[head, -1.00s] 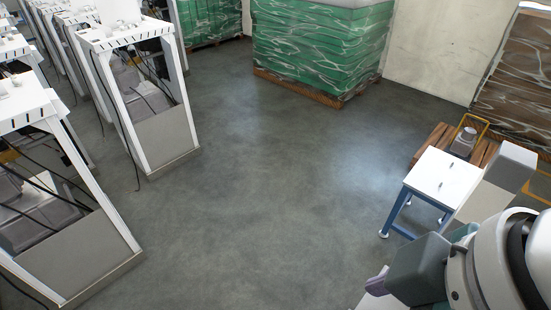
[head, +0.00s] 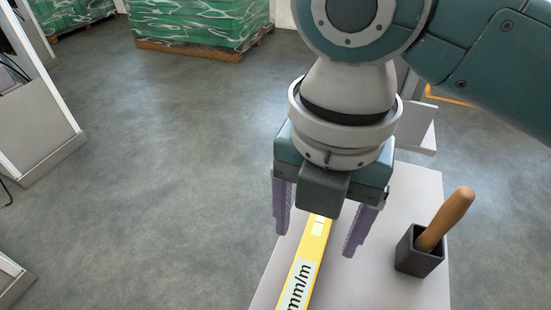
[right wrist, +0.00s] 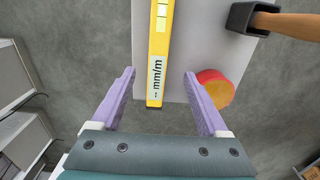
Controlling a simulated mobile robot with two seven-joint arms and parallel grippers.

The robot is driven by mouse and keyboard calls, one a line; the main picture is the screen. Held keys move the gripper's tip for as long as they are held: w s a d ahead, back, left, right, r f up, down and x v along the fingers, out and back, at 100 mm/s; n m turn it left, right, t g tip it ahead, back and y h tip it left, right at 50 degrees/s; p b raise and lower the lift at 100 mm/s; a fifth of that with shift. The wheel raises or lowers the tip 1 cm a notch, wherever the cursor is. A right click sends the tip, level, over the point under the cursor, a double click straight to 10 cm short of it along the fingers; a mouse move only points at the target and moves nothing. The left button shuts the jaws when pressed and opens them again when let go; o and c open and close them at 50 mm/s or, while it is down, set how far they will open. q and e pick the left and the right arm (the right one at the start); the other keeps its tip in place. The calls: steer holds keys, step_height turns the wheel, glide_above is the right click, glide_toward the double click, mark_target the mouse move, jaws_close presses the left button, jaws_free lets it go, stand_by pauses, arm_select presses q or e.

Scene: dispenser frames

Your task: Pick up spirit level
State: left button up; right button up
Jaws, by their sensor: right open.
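The spirit level (head: 307,262) is a long yellow bar with a white "mm/m" label. It lies on a light grey table top (head: 395,295) and runs off the bottom of the head view. In the right wrist view the level (right wrist: 161,35) lies lengthwise, its near end between the finger lines. My right gripper (head: 316,243) points down over it, open, with one purple finger on each side. In the right wrist view the fingers of the gripper (right wrist: 160,75) stand apart from the level, with gaps on both sides. My left gripper is not in view.
A dark square holder (head: 419,252) with a wooden handle (head: 447,217) in it stands right of the level. A red and yellow round object (right wrist: 216,88) sits close to the right finger in the right wrist view. Green wrapped pallets (head: 200,22) stand far back. Open floor lies left.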

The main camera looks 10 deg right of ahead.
mark_target(307, 262)
step_height(307, 262, down, 9)
steer(key=shift+w+f+b, duration=0.15)
steer(key=shift+f+b, duration=0.05)
steer(key=shift+b, duration=0.5)
jaws_close()
stand_by(0.3)
